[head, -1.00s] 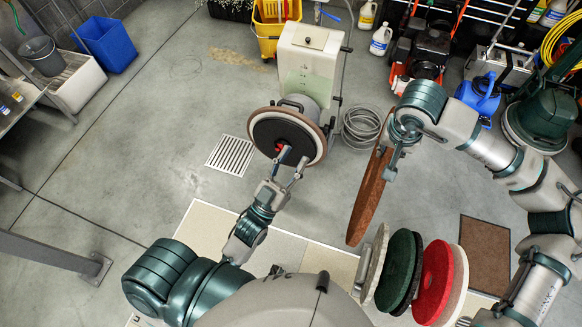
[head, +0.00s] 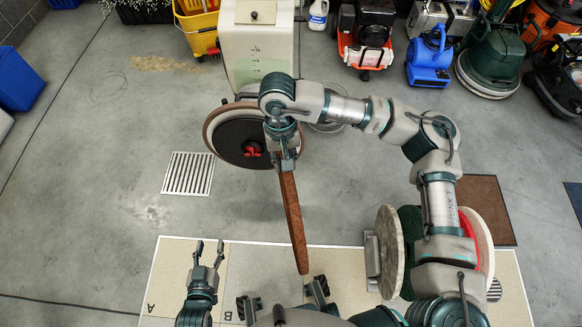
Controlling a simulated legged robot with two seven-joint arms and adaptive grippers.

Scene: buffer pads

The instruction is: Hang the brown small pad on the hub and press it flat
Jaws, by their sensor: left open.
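The brown pad (head: 293,222) hangs nearly edge-on below my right gripper (head: 286,163), which is shut on its upper end. The pad's lower end is over the far edge of the pale table. The red hub (head: 253,149) sits at the middle of the black disc (head: 235,136) on the upright floor machine. The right gripper and pad are just right of the hub in the picture; the gap in depth is hard to judge. My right wrist covers the disc's right part. My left gripper (head: 209,250) is open and empty over the table, well below the hub.
The pale table (head: 180,262) carries a rack of pads, with a grey-white pad (head: 390,250) foremost; my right arm partly hides it. A floor drain (head: 188,173) lies left of the machine (head: 255,50).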

